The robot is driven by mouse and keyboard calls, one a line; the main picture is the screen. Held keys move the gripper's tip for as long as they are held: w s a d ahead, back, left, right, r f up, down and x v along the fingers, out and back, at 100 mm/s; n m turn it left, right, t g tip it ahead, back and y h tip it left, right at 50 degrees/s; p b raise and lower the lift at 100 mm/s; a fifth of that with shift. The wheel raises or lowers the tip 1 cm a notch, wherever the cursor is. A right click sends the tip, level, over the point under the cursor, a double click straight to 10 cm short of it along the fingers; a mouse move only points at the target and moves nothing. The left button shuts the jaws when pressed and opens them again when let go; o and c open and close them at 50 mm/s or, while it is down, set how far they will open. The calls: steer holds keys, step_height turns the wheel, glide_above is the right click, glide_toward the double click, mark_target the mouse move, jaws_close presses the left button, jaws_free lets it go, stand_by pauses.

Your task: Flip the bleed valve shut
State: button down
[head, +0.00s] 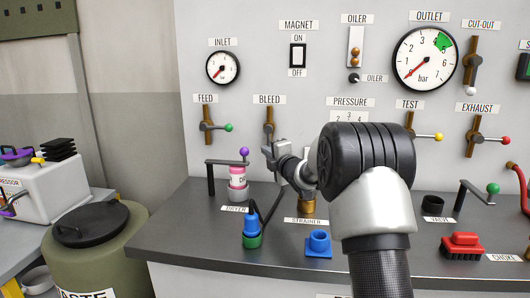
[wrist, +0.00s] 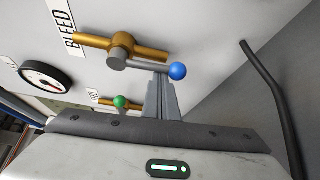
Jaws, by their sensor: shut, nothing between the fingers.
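The bleed valve (head: 269,121) is on the wall panel under the BLEED label, on a vertical brass pipe. In the wrist view the valve (wrist: 121,45) shows a grey lever (wrist: 145,65) with a blue ball knob (wrist: 178,71). The lever lies roughly in line with the pipe, its knob pointing away from the label, so downward on the panel. My gripper (wrist: 160,82) is shut and empty, its tips at the lever beside the knob; I cannot tell if they touch. In the head view my gripper (head: 268,151) is just below the valve and hides the knob.
The feed valve (head: 207,125), with a green knob, is left of the bleed valve. Below, the bench (head: 185,238) carries a purple-knobbed crank (head: 244,152), a pink-and-white dryer cartridge (head: 237,177) and a blue strainer part (head: 319,243). Free panel lies right of the bleed valve.

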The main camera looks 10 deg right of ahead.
steer(key=s+d+r+n+g+h+p, duration=0.2)
steer(key=d+r+n+g+h+p, duration=0.3)
steer(key=n+p, duration=0.6)
steer(key=d+r+h+p, duration=0.1)
steer(key=h+p, duration=0.1)
steer(key=p, duration=0.4)
steer(key=shift+d+r+g+h, duration=0.2)
steer(key=shift+r+g+h, duration=0.1)
stand_by(0.3)
step_height(320, 180, down, 4)
steer(key=b, duration=0.4)
steer(key=v, duration=1)
steer(key=shift+s, duration=0.4)
